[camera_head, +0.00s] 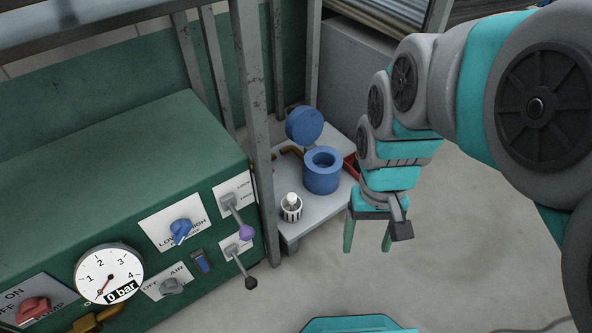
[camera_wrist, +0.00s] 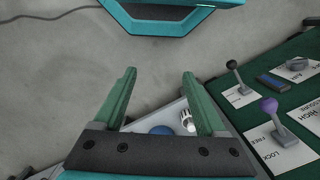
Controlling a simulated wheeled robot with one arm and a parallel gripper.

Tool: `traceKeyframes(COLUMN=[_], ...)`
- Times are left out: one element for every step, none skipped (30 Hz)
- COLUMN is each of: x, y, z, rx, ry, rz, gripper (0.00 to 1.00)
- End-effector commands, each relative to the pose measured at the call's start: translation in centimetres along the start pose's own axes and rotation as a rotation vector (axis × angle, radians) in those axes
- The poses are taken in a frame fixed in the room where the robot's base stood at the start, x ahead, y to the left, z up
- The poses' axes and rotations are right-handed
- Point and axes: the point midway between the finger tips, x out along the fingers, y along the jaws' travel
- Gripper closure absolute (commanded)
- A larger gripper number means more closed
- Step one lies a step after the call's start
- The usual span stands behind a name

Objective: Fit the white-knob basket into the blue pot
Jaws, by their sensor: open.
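The white-knob basket (camera_head: 291,206) is a small pale slotted cup with a white knob on top. It stands upright on a grey platform (camera_head: 316,208), at the front left of the blue pot (camera_head: 322,172). The pot has an open round top, and its blue lid (camera_head: 304,125) stands raised and tilted behind it. My gripper (camera_head: 367,250) is open and empty, in front and to the right of the platform, apart from basket and pot. In the wrist view, the basket (camera_wrist: 187,120) shows by the right finger, and a blue part (camera_wrist: 161,130) shows low between the fingers, mostly hidden.
A green control panel (camera_head: 130,200) with levers, knobs and a gauge (camera_head: 109,274) stands left of the platform. A grey metal post (camera_head: 254,120) rises between panel and platform. Bare floor (camera_head: 450,250) lies to the right.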

Motion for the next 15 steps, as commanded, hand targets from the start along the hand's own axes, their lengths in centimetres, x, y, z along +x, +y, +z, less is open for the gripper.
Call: traceKeyframes(x=[0.1, 0.1, 0.1, 0.1, 0.1, 0.2, 0.2, 0.3, 0.3, 0.4, 0.6, 0.8, 1.1, 1.2, 1.6], y=[-0.2, -0.3, -0.5, -0.6, -0.8, -1.0, -1.2, -1.4, -1.7, -1.9, -2.2, -2.6, -3.0, -3.4, -4.0], z=[-0.6, -1.0, -1.5, -2.0, -2.4, -3.1, -3.7, -4.3, -5.2, -5.8, -6.6, -7.6, -8.4, -9.3, -10.6], rx=[0.003, 0.005, 0.008, 0.009, 0.012, 0.016, 0.019, 0.022, 0.026, 0.029, 0.033, 0.038, 0.043, 0.048, 0.054], ry=[-0.002, -0.002, 0.0, 0.003, 0.005, 0.008, 0.01, 0.013, 0.019, 0.023, 0.025, 0.026, 0.028, 0.032, 0.038], rz=[0.001, 0.001, 0.002, 0.002, 0.002, 0.002, 0.003, 0.003, 0.003, 0.003, 0.003, 0.004, 0.005, 0.005, 0.005], gripper=[0.26, 0.26, 0.26, 0.26, 0.26, 0.26, 0.26, 0.26, 0.26, 0.26, 0.26, 0.26, 0.26, 0.26, 0.26])
